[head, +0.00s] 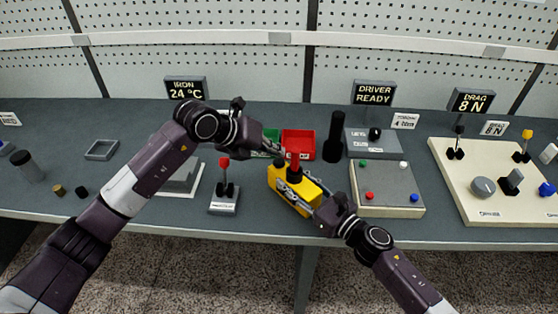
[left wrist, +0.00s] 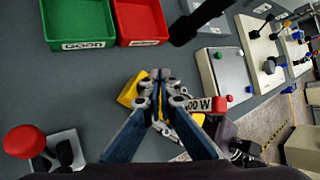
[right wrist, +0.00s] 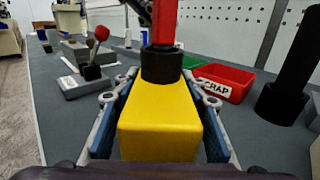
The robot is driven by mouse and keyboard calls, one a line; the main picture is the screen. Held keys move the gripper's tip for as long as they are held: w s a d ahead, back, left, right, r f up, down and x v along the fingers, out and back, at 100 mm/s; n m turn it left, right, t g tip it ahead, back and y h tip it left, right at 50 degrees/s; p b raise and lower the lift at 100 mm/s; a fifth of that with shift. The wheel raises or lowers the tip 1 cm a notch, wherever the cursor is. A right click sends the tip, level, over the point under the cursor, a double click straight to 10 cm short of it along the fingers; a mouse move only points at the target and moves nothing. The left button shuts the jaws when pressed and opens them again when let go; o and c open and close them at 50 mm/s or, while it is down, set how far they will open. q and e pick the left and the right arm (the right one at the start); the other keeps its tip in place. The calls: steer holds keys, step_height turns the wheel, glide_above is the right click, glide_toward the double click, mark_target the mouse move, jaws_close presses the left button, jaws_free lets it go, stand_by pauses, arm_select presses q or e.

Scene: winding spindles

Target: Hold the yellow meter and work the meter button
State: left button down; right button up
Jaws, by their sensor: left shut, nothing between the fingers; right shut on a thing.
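The yellow meter (head: 290,197) is a box near the table's front middle. A black collar and a red upright part (head: 294,163) stand on its top; both also show in the right wrist view (right wrist: 162,64). My right gripper (right wrist: 160,98) is shut on the yellow meter, one finger along each side. My left gripper (head: 278,150) is shut and empty, beside the top of the red part. In the left wrist view its closed fingertips (left wrist: 158,82) cover much of the meter (left wrist: 132,88). I cannot tell whether they touch it, and no separate button can be made out.
A green bin (left wrist: 80,22) and a red bin (head: 298,142) stand behind the meter. A black post (head: 334,137) is to their right. A red-knobbed lever (head: 224,190) stands left of the meter. A button panel (head: 386,190) is to its right.

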mark_target(276, 162)
arm_select(q)
steer(key=shift+r, duration=0.15)
steer(key=shift+r, duration=2.4)
arm_select(e)
steer(key=o, duration=1.4)
steer(key=shift+o, duration=0.2)
